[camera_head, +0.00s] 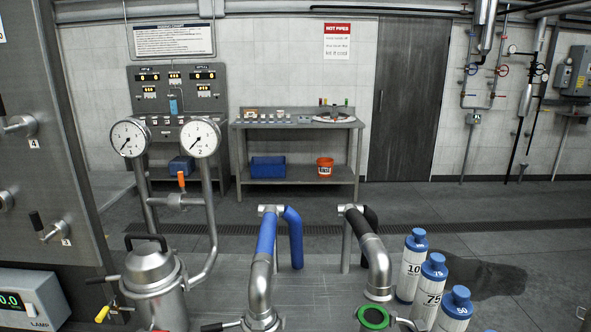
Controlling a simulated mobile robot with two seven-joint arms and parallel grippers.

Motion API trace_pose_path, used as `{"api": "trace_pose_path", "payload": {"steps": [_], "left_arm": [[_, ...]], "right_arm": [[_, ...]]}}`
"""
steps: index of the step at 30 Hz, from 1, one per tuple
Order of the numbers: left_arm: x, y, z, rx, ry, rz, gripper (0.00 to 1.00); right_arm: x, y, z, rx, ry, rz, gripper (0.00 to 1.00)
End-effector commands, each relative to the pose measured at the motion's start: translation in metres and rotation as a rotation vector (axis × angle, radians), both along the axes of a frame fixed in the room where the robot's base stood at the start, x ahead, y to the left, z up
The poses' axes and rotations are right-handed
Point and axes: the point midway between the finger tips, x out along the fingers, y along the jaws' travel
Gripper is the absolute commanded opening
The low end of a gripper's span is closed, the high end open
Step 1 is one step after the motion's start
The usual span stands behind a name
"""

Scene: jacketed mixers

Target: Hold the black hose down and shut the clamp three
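A black hose (371,217) shows behind a bent metal pipe (378,265) right of centre, with a metal T-piece (351,208) beside its top. On the grey cabinet at the left, a knob with a black handle (50,230) stands beside a label reading 3 (66,242). I cannot tell whether it is the clamp, or whether it is open or shut. A black-handled fitting (222,326) is cut off by the bottom edge. Neither of my grippers is in view.
A blue hose (266,235) and bent pipe stand left of the black hose. Blue-capped bottles (412,265) stand at the right, near a green-ringed opening (373,317). A metal vessel (152,275) and two gauges (129,138) are at the left. Open floor lies behind.

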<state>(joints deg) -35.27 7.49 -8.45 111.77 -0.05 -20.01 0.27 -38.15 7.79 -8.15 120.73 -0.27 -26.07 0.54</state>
Motion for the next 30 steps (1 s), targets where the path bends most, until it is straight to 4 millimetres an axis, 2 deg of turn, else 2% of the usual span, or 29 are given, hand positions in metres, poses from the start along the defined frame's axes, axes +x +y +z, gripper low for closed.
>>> {"api": "trace_pose_path", "payload": {"steps": [12, 23, 26, 30], "left_arm": [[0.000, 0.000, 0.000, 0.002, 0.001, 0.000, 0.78], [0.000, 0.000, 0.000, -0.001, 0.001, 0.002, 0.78], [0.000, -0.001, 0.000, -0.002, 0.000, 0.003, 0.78], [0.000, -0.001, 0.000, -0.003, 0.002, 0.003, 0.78]], "right_arm": [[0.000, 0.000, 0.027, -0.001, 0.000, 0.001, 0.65], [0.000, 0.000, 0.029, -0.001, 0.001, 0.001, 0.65], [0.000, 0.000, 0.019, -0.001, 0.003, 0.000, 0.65], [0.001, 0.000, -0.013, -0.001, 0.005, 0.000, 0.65]]}}
